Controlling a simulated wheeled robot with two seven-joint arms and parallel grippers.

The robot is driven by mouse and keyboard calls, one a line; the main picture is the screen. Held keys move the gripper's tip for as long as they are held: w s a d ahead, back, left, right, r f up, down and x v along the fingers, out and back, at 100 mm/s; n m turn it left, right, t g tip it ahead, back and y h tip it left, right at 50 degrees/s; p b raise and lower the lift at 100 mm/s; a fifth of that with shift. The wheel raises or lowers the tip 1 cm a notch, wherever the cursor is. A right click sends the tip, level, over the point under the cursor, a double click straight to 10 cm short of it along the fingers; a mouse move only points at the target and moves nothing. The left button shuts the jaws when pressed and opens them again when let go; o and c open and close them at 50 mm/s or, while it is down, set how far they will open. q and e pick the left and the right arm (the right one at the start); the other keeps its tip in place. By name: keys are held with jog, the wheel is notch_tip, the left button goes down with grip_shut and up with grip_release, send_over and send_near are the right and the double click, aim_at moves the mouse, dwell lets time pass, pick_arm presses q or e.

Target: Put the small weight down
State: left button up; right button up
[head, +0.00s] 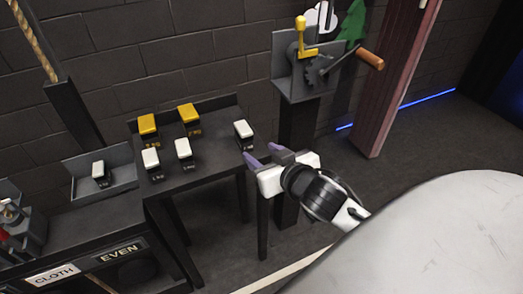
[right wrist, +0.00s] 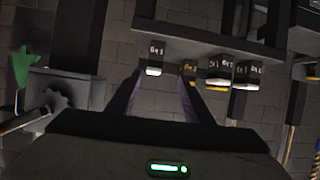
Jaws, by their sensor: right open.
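A white-topped weight (head: 243,129) with a dark labelled front stands at the right end of the dark table (head: 205,178). My right gripper (head: 262,156) is open and empty, its purple fingers just short of this weight. In the right wrist view the weight (right wrist: 154,61) shows beyond and between the fingertips (right wrist: 160,78), apart from them. Two more white-topped weights (head: 151,159) (head: 183,148) and two yellow-topped ones (head: 147,124) (head: 189,114) stand further left on the table. Their labels are too small to read surely. My left gripper is out of view.
Another white-topped block (head: 99,170) sits in a dark tray on the left counter, above signs reading CLOTH (head: 52,274) and EVEN (head: 121,252). A crank stand (head: 305,72) with a wooden handle (head: 369,59) rises behind my right gripper. The table's middle is bare.

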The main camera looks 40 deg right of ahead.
jog(key=s+a+f+n+g+y, duration=0.2)
jog(key=s+a+f, duration=0.5)
jog(key=f, duration=0.5)
jog(key=s+a+f+n+g+y, duration=0.2)
jog(key=s+a+f+y, duration=0.1)
jog(key=s+a+f, duration=0.5)
notch_tip(320, 180, down, 4)
jog(key=shift+s+f, duration=0.1)
jog(key=shift+s, duration=0.95)
